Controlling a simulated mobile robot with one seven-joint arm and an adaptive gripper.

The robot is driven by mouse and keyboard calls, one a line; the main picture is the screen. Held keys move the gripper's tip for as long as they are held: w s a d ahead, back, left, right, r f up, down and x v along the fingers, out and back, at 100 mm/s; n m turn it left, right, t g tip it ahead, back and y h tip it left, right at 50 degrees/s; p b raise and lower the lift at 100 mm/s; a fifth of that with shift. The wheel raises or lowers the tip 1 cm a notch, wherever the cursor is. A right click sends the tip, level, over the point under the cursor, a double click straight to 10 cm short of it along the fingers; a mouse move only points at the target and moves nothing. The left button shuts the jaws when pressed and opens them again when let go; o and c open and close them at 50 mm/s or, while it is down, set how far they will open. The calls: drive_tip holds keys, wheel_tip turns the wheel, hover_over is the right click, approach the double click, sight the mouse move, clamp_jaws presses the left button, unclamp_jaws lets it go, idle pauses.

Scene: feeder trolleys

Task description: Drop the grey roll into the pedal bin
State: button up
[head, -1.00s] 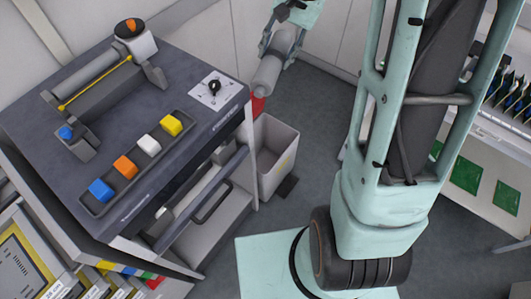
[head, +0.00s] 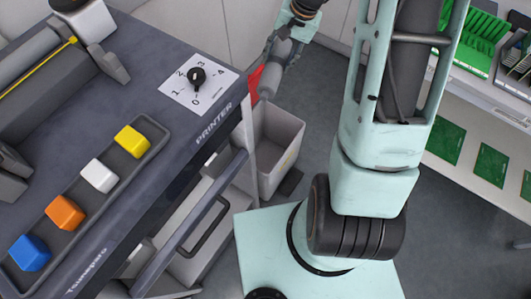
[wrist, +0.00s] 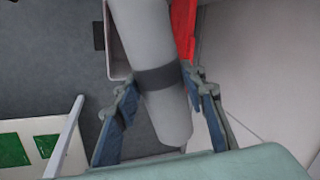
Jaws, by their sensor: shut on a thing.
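The grey roll (head: 268,84) is a smooth cylinder, tilted, with a dark band (wrist: 158,78) around it in the wrist view. My gripper (head: 284,58) is shut on it near the band, with a finger on each side. The pedal bin (head: 282,165) is a grey open box on the floor beside the printer trolley. Its red lid (head: 254,85) stands raised at the back; the lid also shows in the wrist view (wrist: 184,30). The roll's free end is in front of the lid and over the bin in the wrist view, partly covering the opening.
The printer trolley (head: 215,125) stands close on the left, with a knob (head: 197,77) and a tray of coloured blocks (head: 150,155) on top. A trolley with green boards (head: 445,140) stands on the right. Grey floor (head: 310,115) lies between.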

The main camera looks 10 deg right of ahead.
drive_tip(key=w+f+m+t+h+b, duration=0.1)
drive_tip(key=f+m+b, duration=0.8)
drive_tip(key=f+b, duration=1.9)
wheel_tip(320, 180, down, 12)
drive_tip(key=shift+w+r+t+h, duration=0.1)
drive_tip(key=shift+w+t+h, duration=0.35)
drive_tip(key=shift+w, duration=0.6)
drive_tip(key=shift+a, duration=0.1)
drive_tip(key=o, duration=1.4)
drive_tip(key=v, duration=1.2)
